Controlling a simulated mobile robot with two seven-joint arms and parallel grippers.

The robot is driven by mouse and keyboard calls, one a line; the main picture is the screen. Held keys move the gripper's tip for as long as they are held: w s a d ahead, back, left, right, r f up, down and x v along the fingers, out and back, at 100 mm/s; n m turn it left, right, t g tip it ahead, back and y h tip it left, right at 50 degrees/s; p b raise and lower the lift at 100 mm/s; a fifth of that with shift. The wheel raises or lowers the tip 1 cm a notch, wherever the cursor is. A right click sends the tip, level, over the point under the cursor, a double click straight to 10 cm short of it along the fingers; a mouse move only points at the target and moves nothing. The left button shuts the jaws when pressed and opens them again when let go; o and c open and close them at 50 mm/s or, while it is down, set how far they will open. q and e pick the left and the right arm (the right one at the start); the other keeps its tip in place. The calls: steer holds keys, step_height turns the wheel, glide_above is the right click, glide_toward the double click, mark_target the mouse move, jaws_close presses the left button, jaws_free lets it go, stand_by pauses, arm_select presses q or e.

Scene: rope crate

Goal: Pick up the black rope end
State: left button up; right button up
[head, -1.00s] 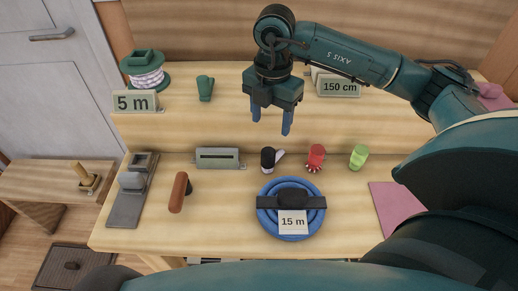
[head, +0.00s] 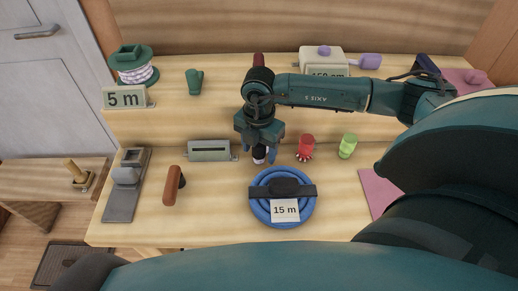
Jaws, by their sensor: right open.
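The black rope end (head: 260,156) stands on the lower bench level, behind the blue rope coil. Only its lower, pale part and a bit of dark show; my right gripper hides the rest. My right gripper (head: 259,149) points down right over it, jaws open, with the fingers at either side of it as far as I can see. Whether they touch it is hidden. The red rope end (head: 306,147) and the green rope end (head: 347,146) stand to the right of it. My left gripper is not in view.
The blue coil (head: 257,208) with a 15 m card (head: 285,210) lies just in front. A grey slotted block (head: 209,150) stands left of the gripper. A brown-handled tool (head: 171,186) lies further left. The raised shelf (head: 221,104) runs behind, with a green spool (head: 132,62) on it.

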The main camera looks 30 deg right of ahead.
jaws_close()
stand_by(0.6)
